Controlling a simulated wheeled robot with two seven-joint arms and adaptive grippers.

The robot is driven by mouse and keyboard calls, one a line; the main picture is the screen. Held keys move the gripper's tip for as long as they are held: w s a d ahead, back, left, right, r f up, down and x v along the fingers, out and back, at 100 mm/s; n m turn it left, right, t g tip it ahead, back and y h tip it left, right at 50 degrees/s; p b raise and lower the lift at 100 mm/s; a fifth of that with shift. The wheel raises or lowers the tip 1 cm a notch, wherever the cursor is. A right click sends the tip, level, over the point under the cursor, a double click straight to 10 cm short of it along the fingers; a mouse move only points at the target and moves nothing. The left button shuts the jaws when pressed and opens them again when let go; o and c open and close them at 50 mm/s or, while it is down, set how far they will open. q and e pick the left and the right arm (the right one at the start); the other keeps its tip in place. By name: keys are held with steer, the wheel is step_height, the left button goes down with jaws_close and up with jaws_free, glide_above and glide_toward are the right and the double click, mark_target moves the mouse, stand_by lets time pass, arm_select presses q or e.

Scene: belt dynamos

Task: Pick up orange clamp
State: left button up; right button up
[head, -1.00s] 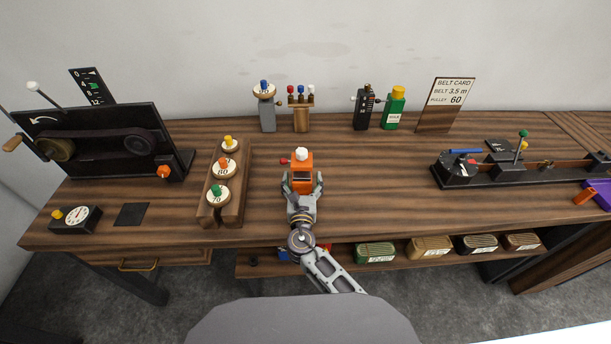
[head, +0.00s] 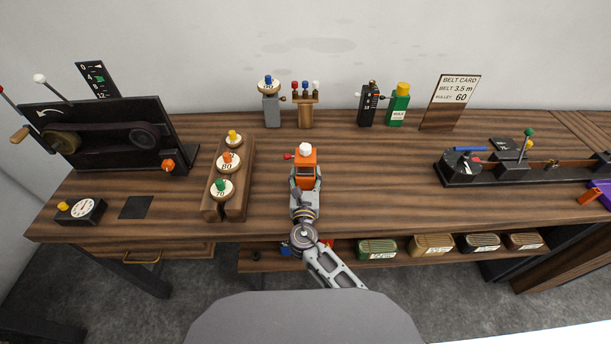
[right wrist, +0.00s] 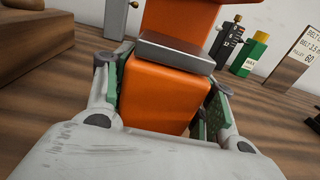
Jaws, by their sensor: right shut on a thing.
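The orange clamp (head: 305,162) is upright at the middle of the bench, with a white knob on top and a small red tip on its left side. My right gripper (head: 305,184) is shut on its lower orange body. In the right wrist view the orange body (right wrist: 158,98) fills the space between the green-padded fingers (right wrist: 160,95), with a grey metal band above it. The clamp's underside is hidden, so I cannot tell whether it touches the bench. My left gripper is not in view.
A wooden rack (head: 237,190) with numbered pulleys stands close on the left. A black belt machine (head: 100,150) is farther left. A green bottle (head: 398,106) and a belt card (head: 451,103) stand at the back. Bench to the right of the clamp is clear up to a black rail device (head: 480,180).

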mark_target(305, 153)
steer(key=shift+r, duration=0.1)
steer(key=shift+c, duration=1)
steer(key=shift+r, duration=0.15)
steer(key=shift+r+p, duration=0.75)
steer(key=shift+r, duration=4.15)
steer(key=shift+f, duration=0.1)
steer(key=shift+f+b, duration=2.85)
steer(key=shift+f, duration=1.45)
steer(key=shift+f, duration=0.6)
steer(key=shift+f, duration=0.15)
